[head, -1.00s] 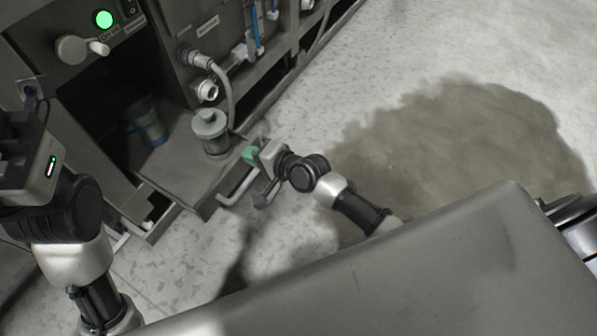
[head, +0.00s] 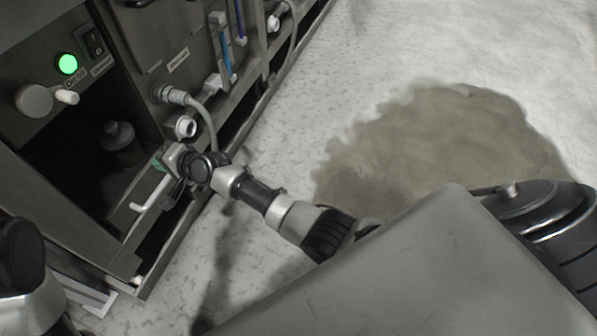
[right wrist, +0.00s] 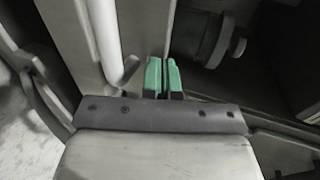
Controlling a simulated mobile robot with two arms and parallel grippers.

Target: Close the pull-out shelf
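The pull-out shelf (head: 127,208) sits mostly inside the dark lower opening of the machine, its front near the cabinet face. I cannot tell whether it is flush. Its pale bar handle (head: 152,192) is on the front, and it also shows in the right wrist view (right wrist: 104,40). My right gripper (head: 160,164) is at the shelf front beside the handle, not around it. Its green fingertips (right wrist: 164,77) are together with nothing visible between them. Contact with the shelf is hard to judge. My left gripper is out of view.
A canister (head: 119,137) stands in shadow on the shelf. The machine's panel has a green lamp (head: 67,64) and a knob (head: 35,100). A hose (head: 207,118) hangs right of the opening. Pale floor with a brown stain (head: 430,140) lies open to the right.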

